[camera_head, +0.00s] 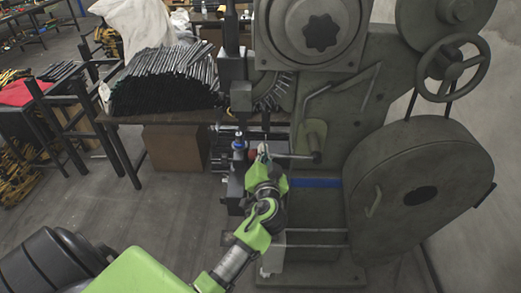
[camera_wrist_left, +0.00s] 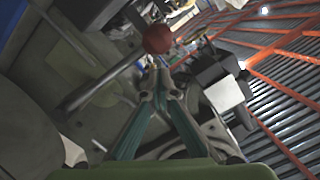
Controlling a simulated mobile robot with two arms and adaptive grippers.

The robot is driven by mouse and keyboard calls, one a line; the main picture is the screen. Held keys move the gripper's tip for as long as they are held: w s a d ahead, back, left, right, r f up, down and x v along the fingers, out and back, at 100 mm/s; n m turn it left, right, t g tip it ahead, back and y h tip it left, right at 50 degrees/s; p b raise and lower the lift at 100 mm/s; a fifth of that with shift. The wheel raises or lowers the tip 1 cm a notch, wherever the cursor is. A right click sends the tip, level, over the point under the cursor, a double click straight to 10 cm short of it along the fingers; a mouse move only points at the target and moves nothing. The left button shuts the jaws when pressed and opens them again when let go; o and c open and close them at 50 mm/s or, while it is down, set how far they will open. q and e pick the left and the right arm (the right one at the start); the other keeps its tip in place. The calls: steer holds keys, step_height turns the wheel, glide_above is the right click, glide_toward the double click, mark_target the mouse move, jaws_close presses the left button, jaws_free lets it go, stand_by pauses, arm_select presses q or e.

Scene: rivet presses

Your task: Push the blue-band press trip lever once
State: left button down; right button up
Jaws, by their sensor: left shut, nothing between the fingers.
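The blue-band press (camera_head: 315,183) is a large grey machine on the right of the head view, with a blue stripe across its body. Its trip lever (camera_head: 292,156) is a thin rod running left from a pivot to a red ball knob, partly hidden by my gripper. In the left wrist view the lever rod (camera_wrist_left: 103,83) slants up to the red ball (camera_wrist_left: 158,39). My left gripper (camera_head: 263,150) is at the knob end of the lever, shut and empty. Its closed fingertips (camera_wrist_left: 156,80) appear just below the ball in the wrist view; contact is unclear. My right gripper is out of view.
A handwheel (camera_head: 452,67) and a rounded guard (camera_head: 420,190) are on the press's right side. A bench to the left holds a pile of dark rods (camera_head: 165,85), with a cardboard box (camera_head: 176,148) below. Grey floor (camera_head: 150,215) is open at left.

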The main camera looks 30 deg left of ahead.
arm_select(q)
steer(key=shift+s+a+f, duration=0.2)
steer(key=shift+a+f, duration=0.25)
steer(key=shift+f, duration=0.2)
step_height(320, 180, down, 8)
steer(key=n+b, duration=0.4)
steer(key=b, duration=0.8)
steer(key=shift+s+f+h, duration=0.15)
steer(key=shift+h, duration=0.25)
steer(key=shift+f, duration=0.2)
step_height(320, 180, up, 11)
steer(key=shift+t, duration=0.3)
steer(key=shift+r, duration=0.1)
stand_by(1.1)
